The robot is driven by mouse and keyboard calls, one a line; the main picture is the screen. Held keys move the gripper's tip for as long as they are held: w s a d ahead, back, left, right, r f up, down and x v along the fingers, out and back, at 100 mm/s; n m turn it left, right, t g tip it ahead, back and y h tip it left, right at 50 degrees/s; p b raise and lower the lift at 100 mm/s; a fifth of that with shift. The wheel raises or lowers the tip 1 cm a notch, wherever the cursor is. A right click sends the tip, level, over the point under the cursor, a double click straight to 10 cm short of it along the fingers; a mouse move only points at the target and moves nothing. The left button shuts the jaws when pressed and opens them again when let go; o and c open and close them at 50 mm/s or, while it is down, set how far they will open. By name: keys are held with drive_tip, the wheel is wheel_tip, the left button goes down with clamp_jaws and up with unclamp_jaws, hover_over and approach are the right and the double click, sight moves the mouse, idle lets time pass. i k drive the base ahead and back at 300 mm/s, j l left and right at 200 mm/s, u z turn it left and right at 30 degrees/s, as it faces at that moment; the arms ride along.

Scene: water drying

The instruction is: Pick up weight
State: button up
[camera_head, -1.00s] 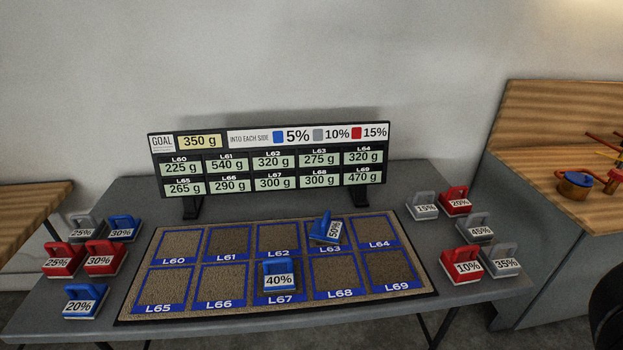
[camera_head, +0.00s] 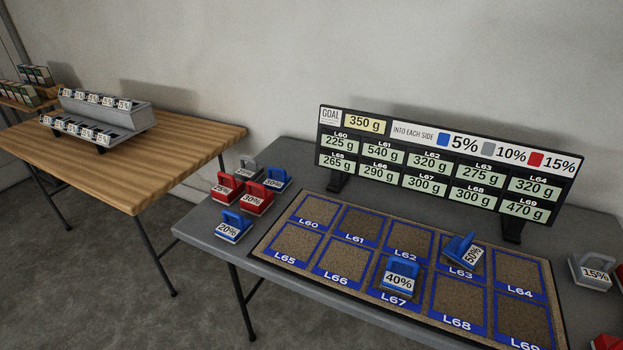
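Several handled weights stand on the grey table (camera_head: 284,152). At its left end are a blue 20% weight (camera_head: 233,227), a red 25% weight (camera_head: 226,187), a red 30% weight (camera_head: 257,198), a grey 25% weight (camera_head: 247,170) and a blue 30% weight (camera_head: 276,179). A blue 40% weight (camera_head: 400,277) stands on L67. A blue 50% weight (camera_head: 463,249) sits turned at L63. A grey 15% weight (camera_head: 592,271) is at the right, with red ones cut off beside it. My gripper is out of view.
A mat (camera_head: 272,243) with labelled squares covers the middle of the table. A display board (camera_head: 440,158) behind it reads goal 350 g. A wooden table (camera_head: 150,165) at left holds a grey stepped rack (camera_head: 105,112). Floor shows between the tables.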

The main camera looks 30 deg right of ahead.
sight(276, 182)
drive_tip(key=i+j, duration=0.95)
drive_tip(key=i+j+z, duration=0.1)
drive_tip(key=i+j, duration=0.85)
drive_tip(key=j, duration=0.15)
